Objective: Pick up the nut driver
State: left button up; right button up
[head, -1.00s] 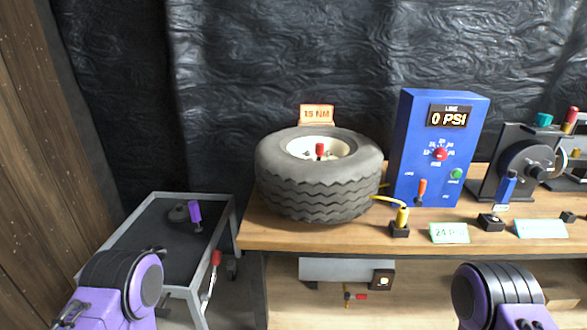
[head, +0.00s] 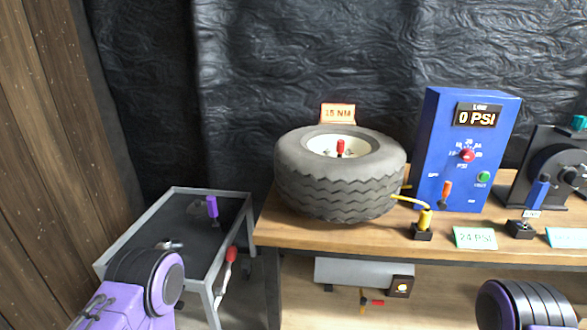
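No tool is labelled as the nut driver, and I cannot tell which handled tool it is. A purple-handled tool (head: 212,207) stands upright on the dark top of the grey cart (head: 247,216) at the left. A red-handled tool (head: 340,148) stands in the tyre's hub. My purple arms show at the bottom left and bottom right.
The tyre (head: 340,200) lies on the wooden bench (head: 330,235) beside the blue pressure panel (head: 425,130), which reads 0 PSI. A yellow hose fitting (head: 425,219) stands in front. A "15 NM" sign (head: 338,113) is behind the tyre. A gap separates cart and bench.

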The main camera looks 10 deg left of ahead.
aim_at(212, 204)
jog(key=z, duration=3.25)
jog(key=k, duration=2)
jog(key=u, duration=0.9)
